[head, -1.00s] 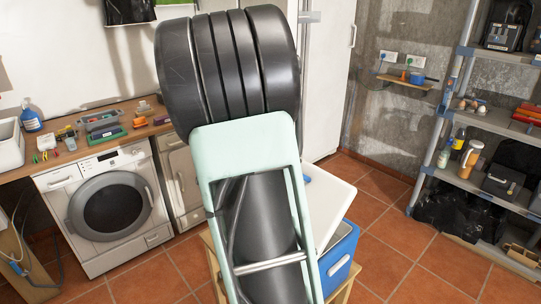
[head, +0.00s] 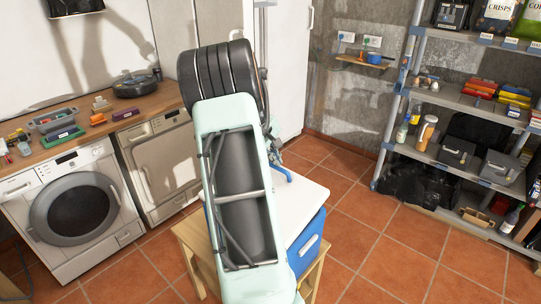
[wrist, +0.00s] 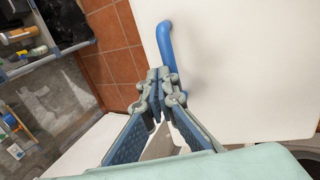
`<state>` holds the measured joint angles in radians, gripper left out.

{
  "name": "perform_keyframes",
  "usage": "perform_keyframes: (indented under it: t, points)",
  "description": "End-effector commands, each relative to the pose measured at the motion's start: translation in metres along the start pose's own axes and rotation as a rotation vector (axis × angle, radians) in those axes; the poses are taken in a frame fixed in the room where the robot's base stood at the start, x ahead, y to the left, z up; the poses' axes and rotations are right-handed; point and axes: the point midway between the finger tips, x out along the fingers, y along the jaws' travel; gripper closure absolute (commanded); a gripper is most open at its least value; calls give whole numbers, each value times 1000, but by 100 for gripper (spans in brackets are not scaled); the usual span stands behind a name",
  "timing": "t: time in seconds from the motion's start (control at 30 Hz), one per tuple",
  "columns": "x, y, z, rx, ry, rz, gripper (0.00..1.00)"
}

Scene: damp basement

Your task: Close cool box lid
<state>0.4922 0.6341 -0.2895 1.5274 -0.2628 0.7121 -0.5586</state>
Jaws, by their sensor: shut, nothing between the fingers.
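The cool box (head: 308,246) has a blue body and stands on a wooden stool, partly hidden behind my arm. Its white lid (head: 303,198) looks nearly level over the body; whether it is fully seated cannot be told. The lid also fills much of the wrist view (wrist: 240,70). A blue handle (head: 282,172) is on the lid; in the wrist view the bent blue handle (wrist: 165,45) lies just beyond my fingertips. My gripper (wrist: 160,76) is shut and empty, its tips beside the handle, seemingly near or touching it. In the head view my arm mostly hides it.
The wooden stool (head: 190,240) stands on the tiled floor. A washing machine (head: 78,208) and a wooden worktop (head: 95,112) are at the left. A grey shelf unit (head: 455,100) with several goods is at the right. The floor between stool and shelves is clear.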

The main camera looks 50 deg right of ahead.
Motion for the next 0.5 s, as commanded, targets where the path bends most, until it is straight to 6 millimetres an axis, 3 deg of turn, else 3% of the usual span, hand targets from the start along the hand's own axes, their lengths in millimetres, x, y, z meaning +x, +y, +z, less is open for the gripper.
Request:
perform_keyframes:
  t: [0.2, 0.5]
  points:
    - [40, 3, 1, 0, -3, 0, 100]
    - [63, 4, 0, 0, -2, 1, 100]
